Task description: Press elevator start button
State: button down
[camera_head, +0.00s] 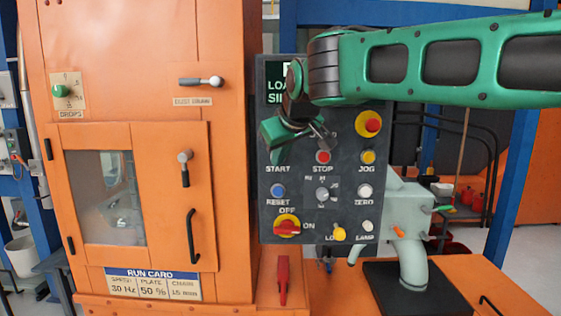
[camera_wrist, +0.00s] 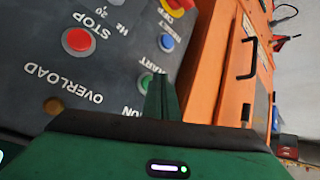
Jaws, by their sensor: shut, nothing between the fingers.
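The dark control panel (camera_head: 340,205) carries a START label (camera_head: 278,168) below my gripper (camera_head: 280,134). The start button is hidden behind my gripper in the head view. In the wrist view the green start button (camera_wrist: 145,83) shows just left of my gripper's fingers (camera_wrist: 162,94), partly covered by them. The fingers are shut with nothing between them. I cannot tell whether they touch the button. The red STOP button (camera_head: 323,157) is to the right of START.
A blue RESET button (camera_head: 278,191) lies below START, and a yellow JOG button (camera_head: 368,157) lies right of STOP. A red emergency knob (camera_head: 372,124) is at the panel's upper right. The orange cabinet (camera_head: 228,130) stands left of the panel.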

jog(key=shift+s, duration=0.4)
jog(key=s, duration=0.5)
jog(key=shift+a, duration=0.1)
dwell(0.3)
dwell(0.4)
